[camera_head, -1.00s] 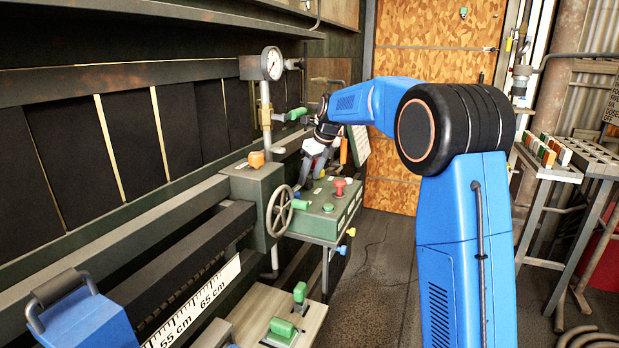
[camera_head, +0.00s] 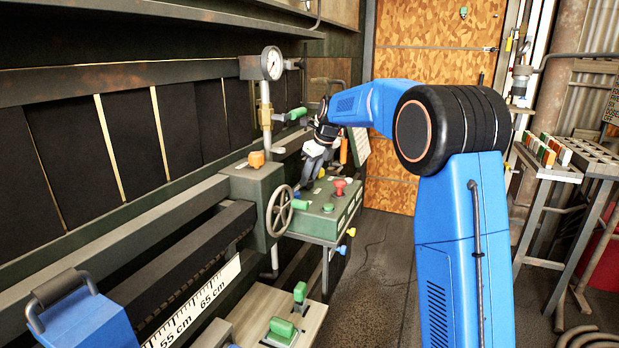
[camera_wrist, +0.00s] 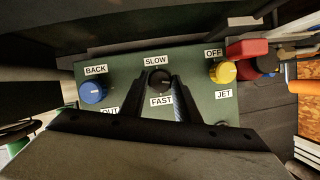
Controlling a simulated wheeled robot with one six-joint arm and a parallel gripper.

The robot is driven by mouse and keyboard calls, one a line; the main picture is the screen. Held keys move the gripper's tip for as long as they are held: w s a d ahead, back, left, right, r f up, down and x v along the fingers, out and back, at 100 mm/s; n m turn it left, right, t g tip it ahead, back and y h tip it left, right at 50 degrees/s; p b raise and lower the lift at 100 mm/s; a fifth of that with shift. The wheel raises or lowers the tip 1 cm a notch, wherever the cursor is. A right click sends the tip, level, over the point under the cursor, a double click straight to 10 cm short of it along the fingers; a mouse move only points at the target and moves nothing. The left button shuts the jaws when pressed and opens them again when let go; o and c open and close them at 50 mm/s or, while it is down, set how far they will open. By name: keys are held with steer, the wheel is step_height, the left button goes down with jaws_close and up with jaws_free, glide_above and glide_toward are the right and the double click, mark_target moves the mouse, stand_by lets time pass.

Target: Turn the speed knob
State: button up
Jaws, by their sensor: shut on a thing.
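The speed knob (camera_wrist: 158,79) is a small black round knob on a green panel, between the labels SLOW above and FAST below. In the wrist view my gripper (camera_wrist: 160,88) has its two dark fingers on either side of the knob, shut on it. A pale index line shows on the knob's face. In the head view my gripper (camera_head: 311,172) reaches down to the green control box (camera_head: 325,225), and the knob is hidden there.
A blue knob (camera_wrist: 92,91) sits left of the speed knob, a yellow knob (camera_wrist: 222,71) right of it. On the box are a red button (camera_head: 339,187) and a green button (camera_head: 328,208). A handwheel (camera_head: 279,211) stands close on the near side.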

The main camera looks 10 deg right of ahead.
steer(key=n, duration=0.2)
steer(key=n+g+y, duration=0.1)
steer(key=n, duration=0.2)
steer(key=shift+w+d+n+g, duration=0.15)
steer(key=shift+w+n+g, duration=0.05)
steer(key=shift+n+g, duration=0.1)
steer(key=n, duration=0.2)
steer(key=n+g, duration=0.1)
steer(key=n, duration=0.1)
steer(key=shift+w+g+y, duration=0.15)
steer(key=shift+g+y, duration=0.15)
steer(key=shift+y, duration=0.1)
steer(key=n+g, duration=0.1)
steer(key=n, duration=0.2)
steer(key=n+g, duration=0.1)
steer(key=n, duration=0.2)
steer(key=shift+w, duration=0.15)
steer(key=shift+w+n+g+h, duration=0.1)
steer(key=shift+n+g+h, duration=0.3)
steer(key=shift+n, duration=0.6)
steer(key=shift+n+g+h, duration=0.3)
steer(key=shift+n+h, duration=0.1)
steer(key=shift+n, duration=0.6)
steer(key=o, duration=1)
steer(key=shift+o, duration=0.2)
